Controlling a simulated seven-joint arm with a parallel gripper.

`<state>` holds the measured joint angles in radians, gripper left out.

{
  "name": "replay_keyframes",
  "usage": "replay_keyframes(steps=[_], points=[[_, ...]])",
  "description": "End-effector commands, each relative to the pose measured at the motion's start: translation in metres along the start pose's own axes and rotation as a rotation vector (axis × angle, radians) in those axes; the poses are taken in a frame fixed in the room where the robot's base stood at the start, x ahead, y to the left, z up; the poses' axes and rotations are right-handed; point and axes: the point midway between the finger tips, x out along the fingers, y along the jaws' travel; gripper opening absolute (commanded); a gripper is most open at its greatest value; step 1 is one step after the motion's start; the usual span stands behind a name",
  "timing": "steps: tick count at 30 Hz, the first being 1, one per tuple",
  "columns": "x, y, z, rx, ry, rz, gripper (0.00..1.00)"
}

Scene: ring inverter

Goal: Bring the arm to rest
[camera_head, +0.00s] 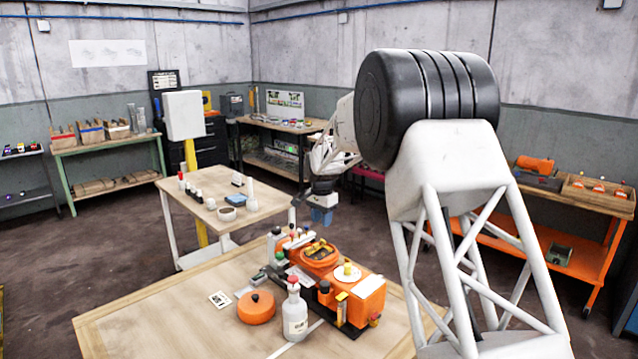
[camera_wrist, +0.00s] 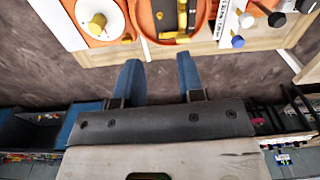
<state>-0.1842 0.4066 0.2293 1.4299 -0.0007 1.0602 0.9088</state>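My gripper (camera_wrist: 158,65) shows in the wrist view with its two blue fingers apart and nothing between them.
On the front table stand an orange lid (camera_head: 256,307), a white bottle (camera_head: 294,312) and an orange box (camera_head: 366,298). A second table (camera_head: 215,221) with small vessels stands behind on the left. A yellow post (camera_head: 191,160) rises beside it. An orange cart (camera_head: 560,255) stands right.

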Motion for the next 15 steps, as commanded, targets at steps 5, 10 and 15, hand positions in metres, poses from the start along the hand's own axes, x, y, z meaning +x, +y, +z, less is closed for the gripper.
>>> replay_keyframes(steps=[5,10,15], points=[[-0.032,0.036,0.014,-0.043,0.01,-0.011,0.35],[-0.058,0.072,0.029,-0.088,0.02,-0.02,0.35],[-0.083,0.109,0.045,-0.133,0.031,-0.029,0.35]])
